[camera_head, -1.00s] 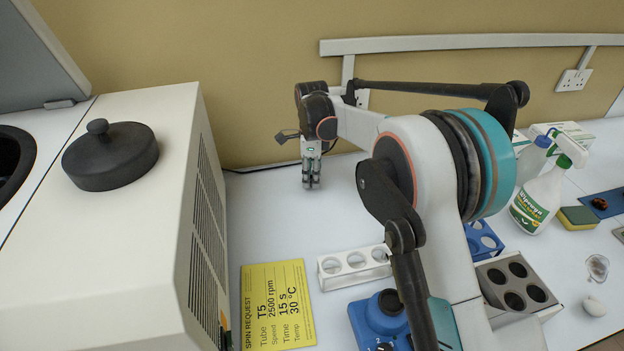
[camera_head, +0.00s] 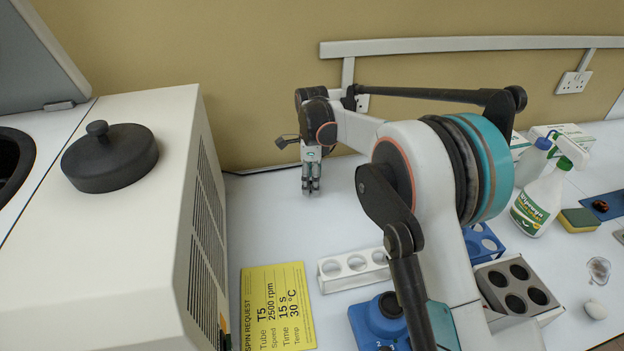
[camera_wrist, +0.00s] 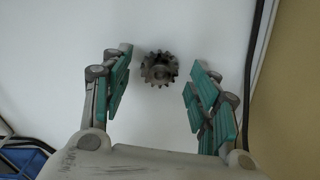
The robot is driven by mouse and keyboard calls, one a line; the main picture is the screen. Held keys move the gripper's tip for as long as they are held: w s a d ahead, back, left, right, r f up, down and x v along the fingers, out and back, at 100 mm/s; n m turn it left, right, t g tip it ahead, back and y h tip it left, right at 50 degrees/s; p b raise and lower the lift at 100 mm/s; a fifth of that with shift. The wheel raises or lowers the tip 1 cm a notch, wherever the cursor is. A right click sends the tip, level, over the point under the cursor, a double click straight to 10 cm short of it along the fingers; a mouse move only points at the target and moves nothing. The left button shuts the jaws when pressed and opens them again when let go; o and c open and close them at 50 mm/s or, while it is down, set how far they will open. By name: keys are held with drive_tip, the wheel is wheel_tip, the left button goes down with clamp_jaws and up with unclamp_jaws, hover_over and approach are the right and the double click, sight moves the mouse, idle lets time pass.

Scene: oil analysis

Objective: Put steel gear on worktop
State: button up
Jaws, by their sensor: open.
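The steel gear (camera_wrist: 159,69) is a small grey toothed wheel with a centre hole. In the wrist view it lies flat on the white worktop (camera_wrist: 190,25), ahead of and between my fingertips. My gripper (camera_wrist: 160,70) is open, with its teal-padded fingers to the left and right of the gear. Neither finger visibly touches it. In the head view my gripper (camera_head: 311,187) points down at the worktop (camera_head: 270,215) near the back wall. The gear is hidden or too small to tell there.
The white centrifuge (camera_head: 110,260) with a black lid (camera_head: 110,157) stands left of my gripper. A white rack (camera_head: 352,267), yellow card (camera_head: 277,307) and blue device (camera_head: 380,322) lie nearer the front. A cable (camera_wrist: 255,50) runs by the wall. Spray bottle (camera_head: 538,203) at right.

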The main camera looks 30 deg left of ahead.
wheel_tip(320, 180, up, 12)
drive_tip(key=p, duration=0.3)
drive_tip(key=shift+f, duration=0.15)
